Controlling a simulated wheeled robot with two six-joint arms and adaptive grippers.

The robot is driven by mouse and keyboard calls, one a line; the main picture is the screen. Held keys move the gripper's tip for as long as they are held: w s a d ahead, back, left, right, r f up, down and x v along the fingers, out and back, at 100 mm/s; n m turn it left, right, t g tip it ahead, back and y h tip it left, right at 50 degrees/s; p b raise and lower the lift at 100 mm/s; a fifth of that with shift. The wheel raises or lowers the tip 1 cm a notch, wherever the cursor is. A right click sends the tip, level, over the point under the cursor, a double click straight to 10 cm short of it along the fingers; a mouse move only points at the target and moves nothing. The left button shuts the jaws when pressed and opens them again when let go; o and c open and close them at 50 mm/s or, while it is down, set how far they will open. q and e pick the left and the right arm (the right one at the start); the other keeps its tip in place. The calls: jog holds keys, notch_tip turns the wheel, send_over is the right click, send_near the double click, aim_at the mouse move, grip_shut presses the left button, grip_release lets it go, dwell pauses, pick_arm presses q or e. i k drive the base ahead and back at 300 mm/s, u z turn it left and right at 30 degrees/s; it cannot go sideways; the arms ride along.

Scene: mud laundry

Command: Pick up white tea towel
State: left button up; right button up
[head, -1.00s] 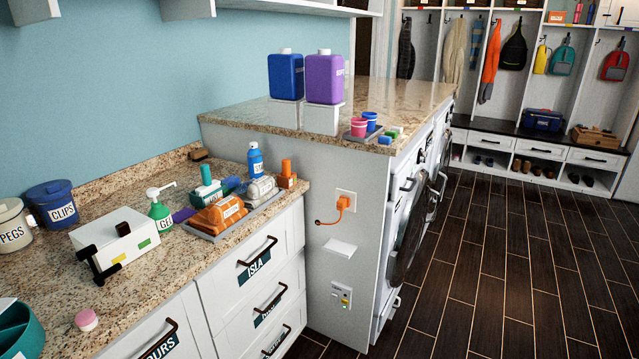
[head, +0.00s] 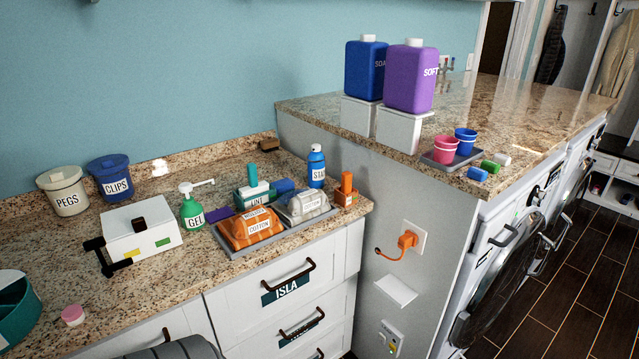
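I cannot make out a white tea towel anywhere in the head view. Neither gripper shows. A grey rounded part at the bottom edge may be mine, but no fingers are visible.
A white box (head: 140,238), PEGS tub (head: 67,200), CLIPS tub (head: 117,188) and green GEL bottle (head: 192,212) crowd the counter. The higher counter (head: 510,115) carries blue (head: 364,75) and purple (head: 408,85) bottles on white stands. Dark floor (head: 565,290) is open at right.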

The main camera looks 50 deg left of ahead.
aim_at(301, 204)
jog(key=u, duration=0.5)
jog(key=i, duration=1)
jog(key=u, duration=0.65)
